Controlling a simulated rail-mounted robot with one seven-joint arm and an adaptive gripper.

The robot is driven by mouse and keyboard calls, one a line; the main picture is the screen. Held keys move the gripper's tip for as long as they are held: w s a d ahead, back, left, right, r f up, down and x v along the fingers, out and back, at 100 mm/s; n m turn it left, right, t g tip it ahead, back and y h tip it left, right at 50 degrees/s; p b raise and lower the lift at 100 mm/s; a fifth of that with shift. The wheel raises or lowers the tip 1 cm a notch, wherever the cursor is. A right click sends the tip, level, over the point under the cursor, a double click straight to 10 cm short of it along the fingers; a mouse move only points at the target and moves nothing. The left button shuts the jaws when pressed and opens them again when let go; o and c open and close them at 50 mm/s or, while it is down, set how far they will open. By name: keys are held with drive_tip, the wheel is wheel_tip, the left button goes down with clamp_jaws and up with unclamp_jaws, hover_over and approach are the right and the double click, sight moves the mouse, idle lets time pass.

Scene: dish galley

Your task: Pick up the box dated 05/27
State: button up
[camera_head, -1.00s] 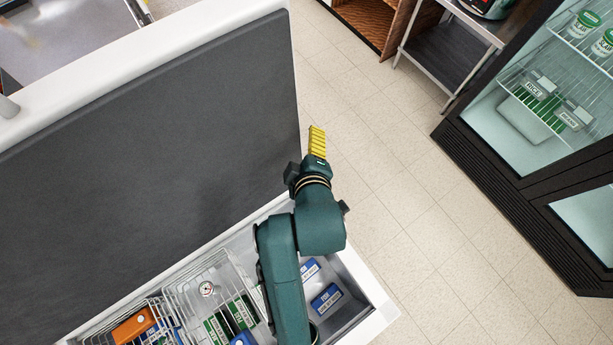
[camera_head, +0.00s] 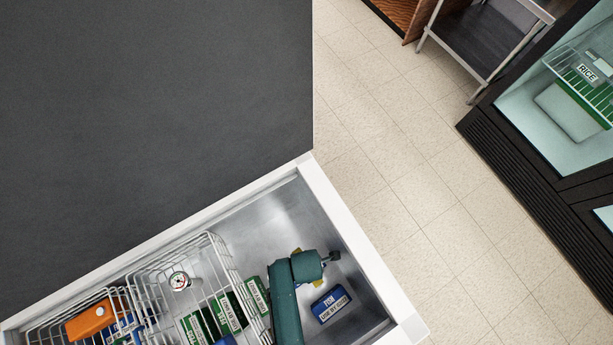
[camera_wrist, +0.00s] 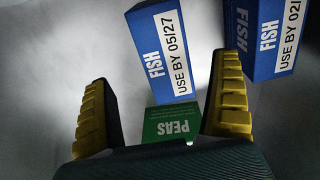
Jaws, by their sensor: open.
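In the wrist view the blue FISH box marked USE BY 05/27 (camera_wrist: 160,50) stands ahead of and between my gripper's fingers (camera_wrist: 164,75). The yellow-padded fingers are apart, with nothing clamped between them. A second blue FISH box (camera_wrist: 268,40), its date starting 02/, is at the upper right, beyond the right finger. A green PEAS box (camera_wrist: 171,125) shows lower down, between the fingers. In the head view one blue box (camera_head: 330,303) lies right of my arm; its date is too small to read. My gripper there is mostly hidden by the arm.
The chest freezer's white rim (camera_head: 345,215) surrounds the bin, and its dark lid (camera_head: 150,110) stands open behind. Wire baskets (camera_head: 215,255) hold green boxes, an orange box (camera_head: 90,320) and a dial thermometer (camera_head: 179,281). Bare metal floor (camera_head: 275,225) shows behind my arm.

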drive_tip(key=f+b, duration=0.1)
drive_tip(key=f, duration=0.1)
drive_tip(key=f+b, duration=0.1)
drive_tip(key=f, duration=0.1)
drive_tip(key=s+f, duration=0.1)
drive_tip(key=f, duration=0.2)
drive_tip(key=shift+a+b, duration=0.1)
drive_tip(key=shift+b, duration=0.3)
drive_tip(key=shift+w+r, duration=0.1)
drive_tip(key=shift+r, duration=0.05)
drive_tip(key=c, duration=1.4)
